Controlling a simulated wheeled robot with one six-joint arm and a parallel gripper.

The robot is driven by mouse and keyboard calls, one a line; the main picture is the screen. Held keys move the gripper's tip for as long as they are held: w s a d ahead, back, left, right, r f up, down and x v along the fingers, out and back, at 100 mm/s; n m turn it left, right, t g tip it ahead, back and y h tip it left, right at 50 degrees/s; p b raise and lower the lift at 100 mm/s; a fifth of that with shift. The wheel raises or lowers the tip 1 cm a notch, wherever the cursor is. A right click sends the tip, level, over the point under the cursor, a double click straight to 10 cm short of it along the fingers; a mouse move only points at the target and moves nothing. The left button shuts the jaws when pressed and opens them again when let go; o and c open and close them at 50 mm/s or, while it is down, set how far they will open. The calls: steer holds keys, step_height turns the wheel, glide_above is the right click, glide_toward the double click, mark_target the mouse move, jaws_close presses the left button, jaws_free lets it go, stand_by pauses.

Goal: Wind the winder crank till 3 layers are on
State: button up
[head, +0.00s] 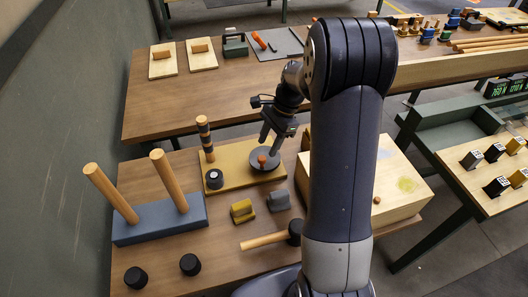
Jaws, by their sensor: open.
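The winder is a yellow-tan base board (233,178) on the near wooden table. A grey crank disc (256,166) lies on its right part, with an orange-brown crank knob (262,159) standing up from it. At the board's left stands a wooden post (206,141) with dark bands; I cannot count layers at this size. A black round dial or knob with a pale top (214,178) sits in front of the post. My gripper (269,147) is open and points down at the crank knob, very close to it. I cannot tell whether the fingers straddle or touch the knob.
A blue block (160,222) with two tilted wooden pegs stands at the left. Yellow (242,211) and grey (279,201) blocks, a mallet (265,241) and two black knobs lie in front. A pale wooden box (400,185) is at the right, partly behind my arm.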

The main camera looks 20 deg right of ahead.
mark_target(263, 157)
steer(key=x, duration=0.5)
jaws_close()
stand_by(0.4)
steer(key=shift+d+n, duration=0.1)
steer(key=shift+n, duration=0.2)
steer(key=shift+s+d+n+g+h, duration=0.1)
steer(key=shift+d+n+g+h, duration=0.15)
steer(key=shift+n, duration=0.6)
steer(key=shift+w+d+n+g+h, duration=0.15)
steer(key=shift+d+n+g, duration=0.15)
steer(key=shift+n, duration=0.6)
steer(key=shift+s+d+n+g+h, duration=0.15)
steer(key=shift+d+n+g+h, duration=0.15)
steer(key=shift+n, duration=0.55)
